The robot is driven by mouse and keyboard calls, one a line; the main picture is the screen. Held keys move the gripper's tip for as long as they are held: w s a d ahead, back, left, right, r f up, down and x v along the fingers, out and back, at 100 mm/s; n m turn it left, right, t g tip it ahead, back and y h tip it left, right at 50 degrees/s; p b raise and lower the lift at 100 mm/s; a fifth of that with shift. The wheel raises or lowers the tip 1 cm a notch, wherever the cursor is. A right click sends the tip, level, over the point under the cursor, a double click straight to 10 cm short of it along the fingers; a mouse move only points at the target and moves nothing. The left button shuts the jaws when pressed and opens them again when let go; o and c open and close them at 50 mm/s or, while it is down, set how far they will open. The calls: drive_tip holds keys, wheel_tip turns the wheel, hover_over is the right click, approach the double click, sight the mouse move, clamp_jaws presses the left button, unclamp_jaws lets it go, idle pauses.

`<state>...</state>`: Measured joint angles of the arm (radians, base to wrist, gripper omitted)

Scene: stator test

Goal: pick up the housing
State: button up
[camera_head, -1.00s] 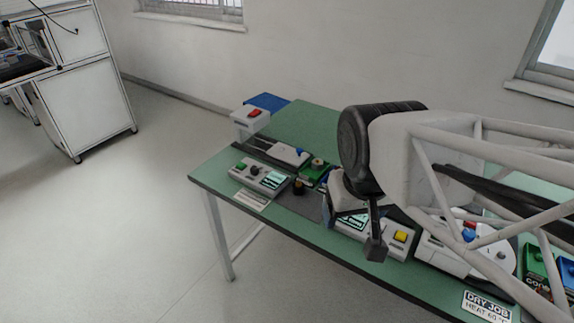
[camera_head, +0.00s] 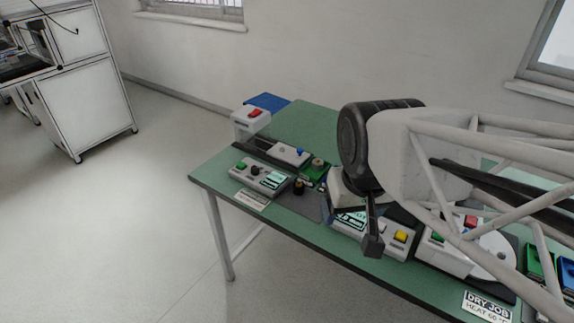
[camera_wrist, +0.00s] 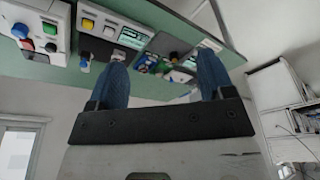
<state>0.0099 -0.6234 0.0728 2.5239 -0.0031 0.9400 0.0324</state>
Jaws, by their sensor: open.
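My gripper (camera_wrist: 162,78) shows in the wrist view with its two blue fingers wide apart and nothing between them. In the head view it hangs above the front of the green bench, mostly hidden by my arm. I cannot tell for sure which part is the housing. A small dark cylinder (camera_head: 299,187) stands upright on the bench, left of my gripper in the head view. Behind it, a brass-coloured round part (camera_head: 318,163) sits on a green fixture (camera_head: 314,176). Small parts also show beyond the fingers in the wrist view, too small to name.
A tester with a display (camera_head: 260,178) stands left of the cylinder. A grey box with a red button (camera_head: 250,121) stands at the back left. A device with a yellow button (camera_head: 400,237) and a machine with a white disc (camera_head: 494,256) stand to the right.

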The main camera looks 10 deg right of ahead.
drive_tip(key=w+f+m+g+y, duration=0.15)
drive_tip(key=w+m, duration=0.35)
drive_tip(key=w, duration=0.7)
drive_tip(key=m+y, duration=0.3)
drive_tip(key=m, duration=1.1)
approach(299, 183)
wheel_tip(299, 183, down, 2)
drive_tip(key=shift+w+a+f+g, duration=0.15)
drive_tip(key=shift+a+g, duration=0.1)
drive_tip(key=shift+a, duration=0.2)
drive_tip(key=shift+x, duration=1.25)
drive_tip(key=shift+a+f, duration=0.1)
drive_tip(key=shift+x, duration=2.5)
